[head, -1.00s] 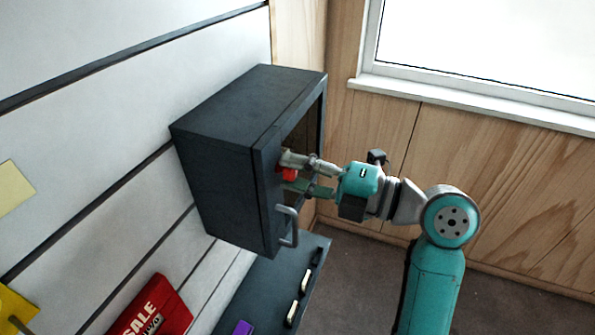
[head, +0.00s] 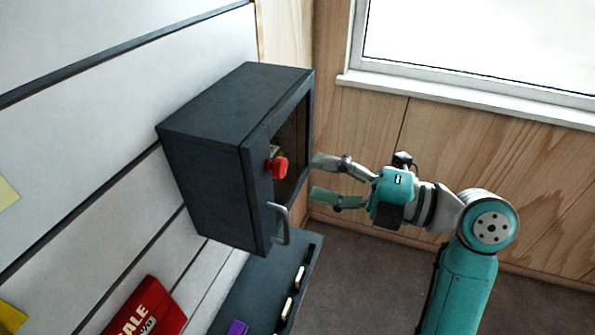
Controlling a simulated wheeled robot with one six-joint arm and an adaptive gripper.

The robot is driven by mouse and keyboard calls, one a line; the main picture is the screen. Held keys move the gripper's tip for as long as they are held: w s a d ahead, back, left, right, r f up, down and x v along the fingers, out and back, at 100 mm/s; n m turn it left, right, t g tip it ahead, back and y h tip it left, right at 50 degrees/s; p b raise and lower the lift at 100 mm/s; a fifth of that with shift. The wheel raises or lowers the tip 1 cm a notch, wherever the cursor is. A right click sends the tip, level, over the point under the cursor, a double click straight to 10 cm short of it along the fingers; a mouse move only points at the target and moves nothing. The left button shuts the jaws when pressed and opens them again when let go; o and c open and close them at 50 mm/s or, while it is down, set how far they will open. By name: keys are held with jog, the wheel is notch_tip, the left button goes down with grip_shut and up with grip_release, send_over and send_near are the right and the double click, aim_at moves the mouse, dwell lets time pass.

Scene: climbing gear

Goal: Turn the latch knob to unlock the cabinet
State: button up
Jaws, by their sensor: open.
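The dark grey cabinet (head: 205,165) hangs on the slatted wall in the head view, with its front facing right. The red latch knob (head: 278,167) sits on the front frame, above the grey bar handle (head: 280,224). The door looks closed. My gripper (head: 318,178) is open and empty, a short gap to the right of the knob, with its two fingers pointing at the cabinet front. The fingers do not touch the knob. The knob is in plain view.
A red SALE box (head: 145,310) is at the lower left. A window (head: 480,45) and wood panelling are behind my arm. Open floor lies at the lower right.

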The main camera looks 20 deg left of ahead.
jog(key=d, duration=0.5)
jog(key=shift+w+d, duration=0.15)
jog(key=shift+d, duration=0.2)
